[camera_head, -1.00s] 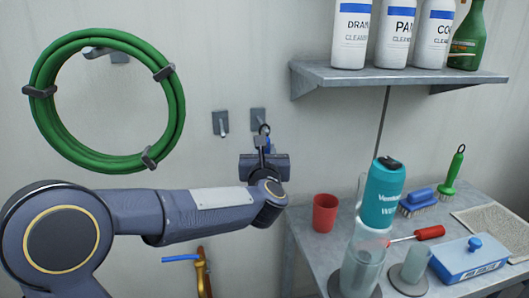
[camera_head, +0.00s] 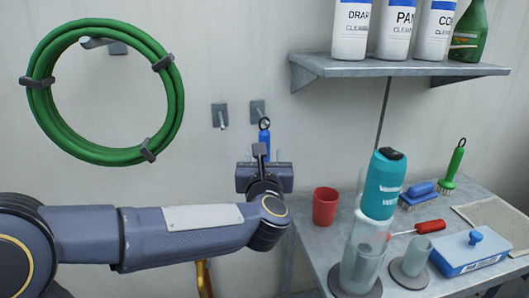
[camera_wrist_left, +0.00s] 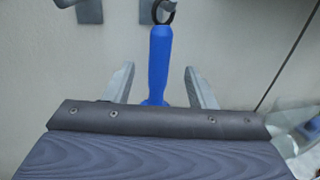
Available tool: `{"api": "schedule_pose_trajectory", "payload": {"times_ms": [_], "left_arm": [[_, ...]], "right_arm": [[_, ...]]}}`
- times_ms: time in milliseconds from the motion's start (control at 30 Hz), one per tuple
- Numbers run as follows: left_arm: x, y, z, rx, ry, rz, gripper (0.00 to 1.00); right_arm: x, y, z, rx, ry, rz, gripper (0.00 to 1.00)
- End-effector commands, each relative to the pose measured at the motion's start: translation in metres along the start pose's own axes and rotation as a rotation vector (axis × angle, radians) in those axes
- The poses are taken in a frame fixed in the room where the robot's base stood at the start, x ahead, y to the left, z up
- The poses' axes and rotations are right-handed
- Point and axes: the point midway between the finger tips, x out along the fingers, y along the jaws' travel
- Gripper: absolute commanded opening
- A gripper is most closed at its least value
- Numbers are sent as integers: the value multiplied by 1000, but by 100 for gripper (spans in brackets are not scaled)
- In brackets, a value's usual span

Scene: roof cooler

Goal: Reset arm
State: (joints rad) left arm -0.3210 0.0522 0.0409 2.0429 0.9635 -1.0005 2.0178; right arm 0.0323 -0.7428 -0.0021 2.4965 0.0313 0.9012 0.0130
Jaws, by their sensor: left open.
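My left arm reaches in from the left in the head view, and its gripper (camera_head: 264,158) is just below the wall hooks. The left gripper is open; in the wrist view its two fingers (camera_wrist_left: 160,85) stand apart. A blue handle (camera_wrist_left: 160,60) with a dark ring at its top is between the fingers in that view, with gaps on both sides. In the head view the blue handle (camera_head: 264,142) hangs upright by the right wall hook (camera_head: 257,108). Its lower end is hidden behind the gripper. My right gripper is not in view.
A green hose coil (camera_head: 167,110) hangs on the wall at left. A metal shelf (camera_head: 390,68) with bottles is at upper right. Below it, a grey table (camera_head: 310,240) holds a red cup (camera_head: 325,206), a teal bottle (camera_head: 382,185), clear vessels and brushes. The left wall hook (camera_head: 220,117) is empty.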

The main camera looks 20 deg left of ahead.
Motion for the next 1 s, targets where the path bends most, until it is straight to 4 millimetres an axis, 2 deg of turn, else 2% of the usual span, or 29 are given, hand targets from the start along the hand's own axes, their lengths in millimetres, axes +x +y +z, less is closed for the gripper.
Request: {"api": "schedule_pose_trajectory", "payload": {"times_ms": [100,267,367,467,567,667,800,900,1000], "left_arm": [[-8,0,0,1,-1,0,50],[-10,0,2,21,-1,-12,50],[-13,-1,12,137,-8,-86,50],[-27,-6,25,399,-38,-241,50],[-56,-12,28,780,-106,-445,50],[-95,-12,15,1195,-205,-654,50],[-159,5,-22,1748,-376,-961,50],[-203,26,-53,2061,-509,-1184,50],[-239,48,-78,2265,-629,-1385,50]], "right_arm": [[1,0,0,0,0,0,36],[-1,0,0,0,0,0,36],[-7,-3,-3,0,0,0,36],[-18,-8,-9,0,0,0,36],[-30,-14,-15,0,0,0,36],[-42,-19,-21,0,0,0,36],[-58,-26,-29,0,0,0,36],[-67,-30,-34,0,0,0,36],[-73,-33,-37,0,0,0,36]]}}
